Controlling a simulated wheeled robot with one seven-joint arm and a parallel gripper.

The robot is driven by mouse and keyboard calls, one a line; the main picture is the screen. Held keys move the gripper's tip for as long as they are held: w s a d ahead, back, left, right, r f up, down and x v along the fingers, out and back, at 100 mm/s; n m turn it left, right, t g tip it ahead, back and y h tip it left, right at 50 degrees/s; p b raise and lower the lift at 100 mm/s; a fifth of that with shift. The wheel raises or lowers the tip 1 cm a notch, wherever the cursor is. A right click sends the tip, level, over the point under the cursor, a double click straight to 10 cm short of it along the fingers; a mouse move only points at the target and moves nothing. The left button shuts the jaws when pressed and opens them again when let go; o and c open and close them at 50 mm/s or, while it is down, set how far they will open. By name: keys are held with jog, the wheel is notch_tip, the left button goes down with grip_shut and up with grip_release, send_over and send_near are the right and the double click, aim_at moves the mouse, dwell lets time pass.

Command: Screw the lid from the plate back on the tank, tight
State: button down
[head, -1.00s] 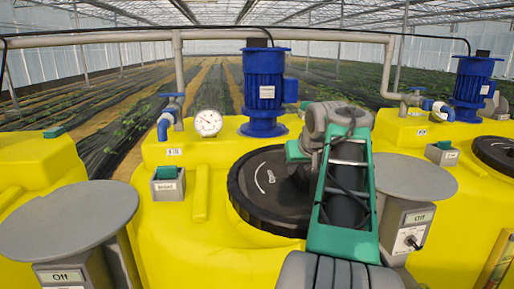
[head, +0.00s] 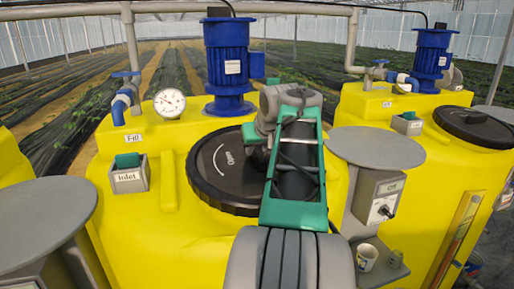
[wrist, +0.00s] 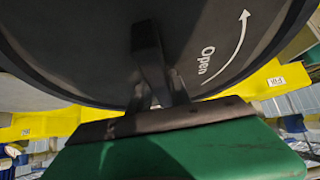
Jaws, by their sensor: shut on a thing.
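The black round lid (head: 212,182) lies over the top opening of the middle yellow tank (head: 160,222). It looks about level; I cannot tell how far its thread is engaged. White "Open" lettering and a curved arrow mark its top. My gripper (head: 262,150) is over the lid, its fingers mostly hidden by my arm in the head view. In the wrist view, my gripper (wrist: 158,75) is shut on the raised grip of the lid (wrist: 80,50). The grey round plate (head: 376,147) right of the tank's lid is bare.
A blue motor (head: 229,62) and a pressure gauge (head: 169,102) stand behind the lid. A control box (head: 377,198) is under the plate, with a white cup (head: 366,257) below. Another bare plate (head: 40,222) is at left. A second lidded tank (head: 440,150) stands at right.

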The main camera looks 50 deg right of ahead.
jog(key=shift+s+f+b, duration=0.15)
jog(key=shift+f+b, duration=0.2)
jog(key=shift+b, duration=0.1)
dwell(0.6)
jog(key=shift+w+f+b, duration=0.25)
jog(key=shift+f+b, duration=0.6)
jog(key=shift+f, duration=0.3)
dwell(0.9)
dwell(0.7)
jog(key=c, duration=1.4)
grip_release()
jog(key=shift+o, duration=1.4)
jog(key=shift+f, duration=0.1)
jog(key=shift+o, duration=0.8)
jog(key=shift+f, duration=0.25)
jog(key=shift+o, duration=0.8)
jog(key=shift+r, duration=0.1)
jog(key=shift+c, duration=0.5)
